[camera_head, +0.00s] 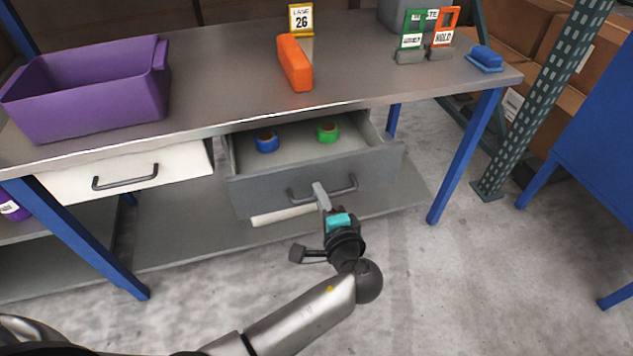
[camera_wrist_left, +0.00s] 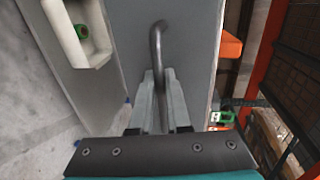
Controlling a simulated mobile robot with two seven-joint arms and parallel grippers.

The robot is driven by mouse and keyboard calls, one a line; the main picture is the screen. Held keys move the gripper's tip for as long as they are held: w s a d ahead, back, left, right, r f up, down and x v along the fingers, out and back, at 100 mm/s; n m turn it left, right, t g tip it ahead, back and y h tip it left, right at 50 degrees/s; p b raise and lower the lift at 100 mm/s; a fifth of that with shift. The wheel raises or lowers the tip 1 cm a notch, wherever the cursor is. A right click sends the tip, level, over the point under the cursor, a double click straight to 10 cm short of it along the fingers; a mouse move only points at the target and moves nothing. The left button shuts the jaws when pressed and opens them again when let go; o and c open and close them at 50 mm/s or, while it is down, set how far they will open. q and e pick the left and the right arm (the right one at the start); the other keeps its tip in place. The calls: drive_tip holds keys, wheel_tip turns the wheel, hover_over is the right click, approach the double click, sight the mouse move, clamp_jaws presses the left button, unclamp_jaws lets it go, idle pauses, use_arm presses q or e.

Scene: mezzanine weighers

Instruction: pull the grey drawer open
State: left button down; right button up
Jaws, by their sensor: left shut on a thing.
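The grey drawer (camera_head: 250,190) under the workbench stands part way open. Its front is pulled out from the bench edge and its inside shows. A blue tape roll (camera_head: 266,141) and a green tape roll (camera_head: 328,131) lie inside, apart from each other. The drawer has a dark bar handle (camera_head: 347,188). My left gripper (camera_head: 321,195) is at this handle, in front of the drawer. In the left wrist view the handle (camera_wrist_left: 157,45) runs between the two fingers, and the gripper is shut on it. My right gripper is out of view.
A white drawer (camera_head: 185,166) beside it is shut. A purple bin (camera_head: 85,95), an orange block (camera_head: 294,63) and small signs stand on the bench top (camera_head: 220,80). A blue bench leg (camera_head: 465,160) is to the right. Floor (camera_head: 430,290) in front is clear.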

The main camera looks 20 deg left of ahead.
use_arm(q)
drive_tip(key=f+p+v, duration=0.1)
drive_tip(key=v, duration=0.5)
drive_tip(key=shift+s+d, duration=0.15)
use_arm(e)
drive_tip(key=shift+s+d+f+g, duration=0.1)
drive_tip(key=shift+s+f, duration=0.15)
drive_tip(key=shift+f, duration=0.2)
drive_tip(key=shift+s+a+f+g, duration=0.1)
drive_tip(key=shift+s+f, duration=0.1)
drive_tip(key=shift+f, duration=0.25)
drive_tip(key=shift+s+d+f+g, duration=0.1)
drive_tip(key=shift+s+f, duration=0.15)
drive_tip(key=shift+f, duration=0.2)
use_arm(q)
drive_tip(key=shift+f, duration=0.1)
drive_tip(key=c, duration=0.9)
unclamp_jaws()
